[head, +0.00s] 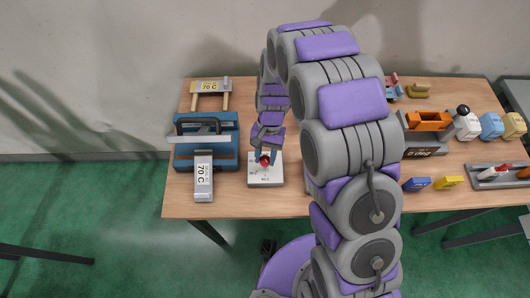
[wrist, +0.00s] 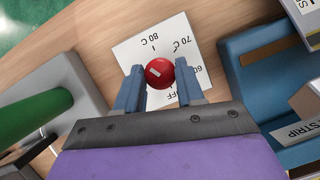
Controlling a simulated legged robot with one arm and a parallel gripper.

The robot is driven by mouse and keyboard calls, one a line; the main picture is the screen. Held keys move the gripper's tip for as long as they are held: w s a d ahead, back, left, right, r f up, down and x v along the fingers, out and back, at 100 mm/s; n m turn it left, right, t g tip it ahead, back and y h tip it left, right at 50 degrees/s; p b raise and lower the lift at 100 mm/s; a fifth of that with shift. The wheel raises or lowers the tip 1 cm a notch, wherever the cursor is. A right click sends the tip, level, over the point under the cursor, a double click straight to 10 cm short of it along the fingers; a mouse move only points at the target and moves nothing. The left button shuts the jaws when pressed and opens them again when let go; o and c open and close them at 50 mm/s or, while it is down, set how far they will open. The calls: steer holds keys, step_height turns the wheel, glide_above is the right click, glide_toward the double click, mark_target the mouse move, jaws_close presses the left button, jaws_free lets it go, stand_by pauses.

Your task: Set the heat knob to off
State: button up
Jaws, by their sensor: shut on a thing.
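The heat knob is a red round knob (wrist: 160,72) with a pale mark on its face, on a white plate (wrist: 128,54). In the wrist view the plate carries the labels 80 C, 70 C, one starting with 60, and OFF, the last partly hidden by my gripper. In the head view the red knob (head: 265,160) sits on the white plate (head: 266,181) near the table's front edge. My gripper (wrist: 160,84) has its two blue-grey fingers on either side of the knob and is shut on it. Which label the mark points at I cannot tell for certain.
A green cylinder (wrist: 35,118) lies on the plate's other side. Several blocks and tools fill the table's right end.

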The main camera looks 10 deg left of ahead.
steer(key=m+y+p, duration=0.1)
steer(key=m, duration=0.2)
steer(key=m+y+p, duration=0.1)
steer(key=m, duration=0.2)
steer(key=shift+d+t+p, duration=0.15)
steer(key=shift+t+p, duration=0.15)
steer(key=shift+p, duration=0.1)
stand_by(0.3)
steer(key=o, duration=1)
steer(key=shift+f, duration=0.1)
steer(key=v, duration=1.7)
steer(key=shift+w+d+p, duration=0.15)
steer(key=shift+p, duration=0.25)
